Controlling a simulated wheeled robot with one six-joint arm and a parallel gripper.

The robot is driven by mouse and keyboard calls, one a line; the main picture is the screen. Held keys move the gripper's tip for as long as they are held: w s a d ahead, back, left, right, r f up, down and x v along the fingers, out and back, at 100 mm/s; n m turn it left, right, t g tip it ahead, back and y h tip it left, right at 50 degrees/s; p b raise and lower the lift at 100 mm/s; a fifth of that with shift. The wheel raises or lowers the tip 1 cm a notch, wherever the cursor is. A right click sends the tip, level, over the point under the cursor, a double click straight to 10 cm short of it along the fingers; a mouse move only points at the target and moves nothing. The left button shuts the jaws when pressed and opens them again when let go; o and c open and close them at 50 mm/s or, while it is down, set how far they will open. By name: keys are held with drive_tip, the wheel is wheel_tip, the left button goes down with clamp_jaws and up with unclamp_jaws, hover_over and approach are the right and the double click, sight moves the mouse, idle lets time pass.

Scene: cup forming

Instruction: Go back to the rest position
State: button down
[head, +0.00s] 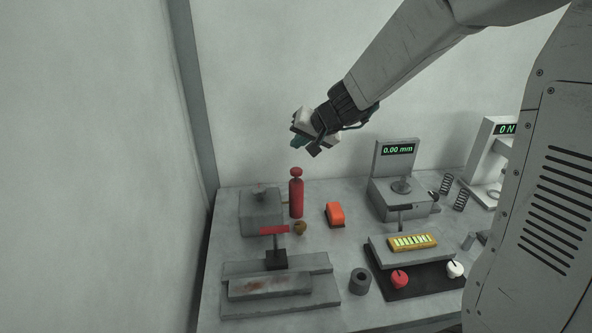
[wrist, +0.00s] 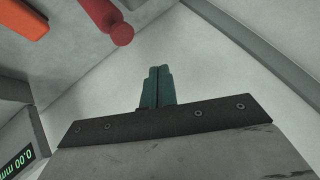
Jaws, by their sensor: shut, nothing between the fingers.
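My gripper (head: 303,145) is raised in the air above the back of the workbench, left of the middle in the head view. In the wrist view its two green fingers (wrist: 157,87) are pressed together with nothing between them. It is apart from everything on the bench. A red bottle-shaped object (head: 296,197) stands upright below it, and it also shows at the top of the wrist view (wrist: 108,20).
An orange block (head: 335,214), a grey box (head: 262,212), a press with a red handle (head: 274,230) and a gauge reading 0.00 mm (head: 398,150) stand on the bench (head: 335,255). A dark grey ring (head: 360,281) lies in front. A wall is at left.

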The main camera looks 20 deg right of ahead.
idle(0.7)
drive_tip(key=shift+s+a, duration=0.1)
drive_tip(key=shift+a, duration=0.05)
drive_tip(key=s+a+n+g+y, duration=0.1)
drive_tip(key=s+a+g, duration=0.15)
drive_tip(key=s, duration=0.55)
drive_tip(key=s+a+n+g, duration=0.1)
drive_tip(key=s+g, duration=0.2)
drive_tip(key=s, duration=0.6)
drive_tip(key=s+d+r+n+h, duration=0.1)
drive_tip(key=s+d+r+h, duration=0.1)
drive_tip(key=s, duration=0.8)
drive_tip(key=s+d+r+n+g+h, duration=0.1)
drive_tip(key=s+d, duration=0.3)
drive_tip(key=s, duration=0.5)
drive_tip(key=shift+s+d+r+h, duration=0.2)
drive_tip(key=shift+s+r+h, duration=0.15)
drive_tip(key=shift+r+h, duration=0.45)
drive_tip(key=shift+f+g, duration=0.15)
drive_tip(key=shift+g, duration=0.2)
